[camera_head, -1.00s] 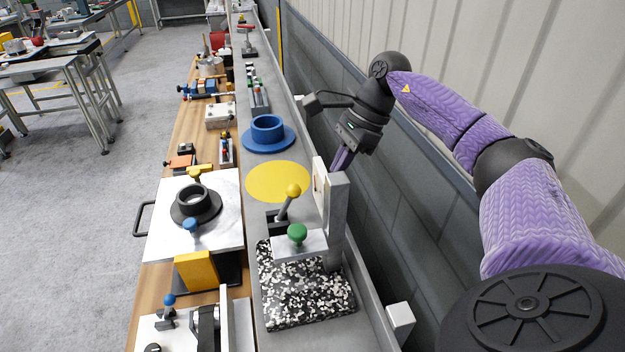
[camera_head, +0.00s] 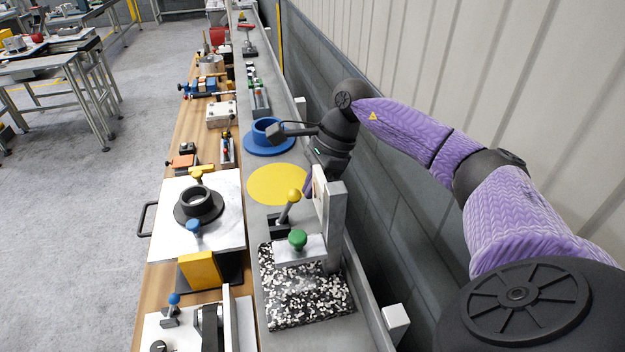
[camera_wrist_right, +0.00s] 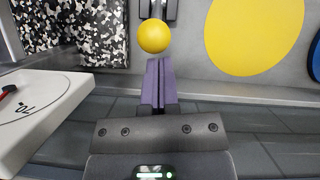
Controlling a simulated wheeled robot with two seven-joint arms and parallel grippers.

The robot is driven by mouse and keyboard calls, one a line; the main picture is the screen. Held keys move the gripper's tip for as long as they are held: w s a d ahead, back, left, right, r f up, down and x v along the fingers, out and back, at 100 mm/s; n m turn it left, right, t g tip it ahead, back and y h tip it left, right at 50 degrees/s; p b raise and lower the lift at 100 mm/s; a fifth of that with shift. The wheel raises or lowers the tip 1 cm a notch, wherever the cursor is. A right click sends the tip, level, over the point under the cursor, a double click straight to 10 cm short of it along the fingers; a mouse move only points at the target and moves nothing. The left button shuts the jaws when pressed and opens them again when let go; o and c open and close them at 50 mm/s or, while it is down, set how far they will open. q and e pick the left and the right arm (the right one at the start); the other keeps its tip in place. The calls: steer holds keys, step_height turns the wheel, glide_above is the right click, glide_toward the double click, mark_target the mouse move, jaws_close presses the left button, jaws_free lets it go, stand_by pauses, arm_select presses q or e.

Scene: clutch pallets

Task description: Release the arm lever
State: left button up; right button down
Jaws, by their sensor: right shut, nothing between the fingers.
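The lever (camera_head: 286,212) is a dark arm with a yellow ball knob (camera_head: 294,195), tilted up from a dark base on the fixture. A green knob (camera_head: 298,239) sits on a light block beside it, above a black-and-white speckled base (camera_head: 305,295). My right gripper (camera_head: 307,188) is behind the lever, partly hidden by the grey upright plate (camera_head: 334,215). In the right wrist view, the purple fingers (camera_wrist_right: 158,63) are shut and empty, with the yellow ball (camera_wrist_right: 154,36) just beyond their tips. Contact cannot be told. My left gripper is out of view.
A white dial face with a red pointer (camera_wrist_right: 35,105) stands close left of the fingers in the wrist view. A yellow disc (camera_head: 277,184) and a blue flanged ring (camera_head: 268,143) lie on the grey bench. A wall runs along the right.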

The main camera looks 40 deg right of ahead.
steer(key=shift+w+a+r+h, duration=0.15)
steer(key=shift+a+r+h, duration=0.05)
steer(key=shift+r+h, duration=0.1)
steer(key=shift+w+a+r+g+p, duration=0.15)
steer(key=shift+a+g+p, duration=0.15)
steer(key=shift+p, duration=0.15)
steer(key=shift+w+a+r+p, duration=0.15)
steer(key=shift+w+a+r, duration=0.1)
steer(key=shift+a, duration=0.15)
steer(key=shift+w+a+r+p, duration=0.15)
steer(key=shift+w+a+r, duration=0.05)
steer(key=shift+a, duration=0.2)
steer(key=shift+w+a+r+b, duration=0.15)
steer(key=shift+w+a, duration=0.3)
steer(key=shift+a, duration=0.35)
steer(key=shift+w+a+r+b, duration=0.15)
steer(key=shift+w+a, duration=0.25)
steer(key=shift+a, duration=0.4)
steer(key=shift+w+a+f, duration=0.1)
steer(key=shift+w+a, duration=0.25)
steer(key=shift+a, duration=0.25)
steer(key=shift+a+b, duration=0.1)
steer(key=shift+b, duration=0.2)
steer(key=shift+a+f, duration=0.1)
steer(key=shift+f, duration=0.05)
